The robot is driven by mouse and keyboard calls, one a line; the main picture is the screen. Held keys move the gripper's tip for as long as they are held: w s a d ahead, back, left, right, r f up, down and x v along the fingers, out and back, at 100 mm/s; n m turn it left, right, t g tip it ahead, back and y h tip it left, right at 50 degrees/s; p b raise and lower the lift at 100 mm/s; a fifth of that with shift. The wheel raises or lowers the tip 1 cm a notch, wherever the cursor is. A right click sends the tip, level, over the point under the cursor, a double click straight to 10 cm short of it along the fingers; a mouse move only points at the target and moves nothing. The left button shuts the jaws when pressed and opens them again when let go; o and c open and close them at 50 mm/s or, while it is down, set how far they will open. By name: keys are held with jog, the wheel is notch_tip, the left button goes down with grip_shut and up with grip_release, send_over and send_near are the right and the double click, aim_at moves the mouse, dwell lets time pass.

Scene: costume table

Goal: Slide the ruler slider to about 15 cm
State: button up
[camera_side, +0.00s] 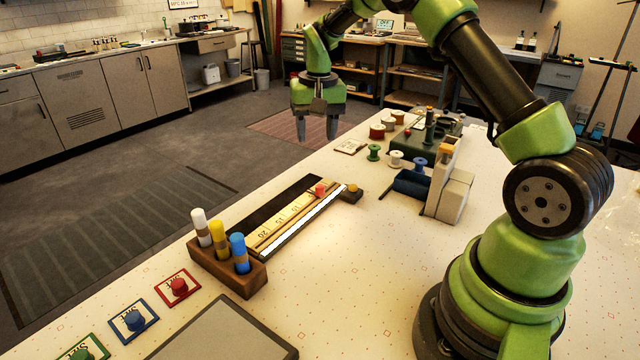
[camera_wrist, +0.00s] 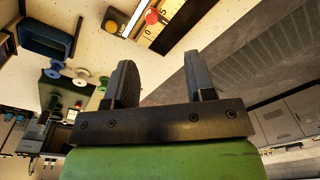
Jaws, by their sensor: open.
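The red slider knob (camera_side: 320,189) stands near the ruler's far end, well away from the 15 mark. In the wrist view the red knob (camera_wrist: 152,16) shows at the top, beside a low number on the ruler (camera_wrist: 176,14). My gripper (camera_side: 316,132) is open and empty, in the air above and beyond the ruler's far end. Its two fingers (camera_wrist: 160,82) point toward the table, apart from the knob.
A yellow button (camera_side: 353,188) on a dark base sits at the ruler's far end. A wooden block with several markers (camera_side: 228,270) stands at the near end.

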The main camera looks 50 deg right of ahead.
send_near(320, 186)
jog(key=shift+g, duration=0.3)
jog(key=f, duration=0.9)
jog(key=shift+w+f, duration=0.2)
jog(key=shift+w, duration=0.05)
jog(key=shift+c, duration=0.5)
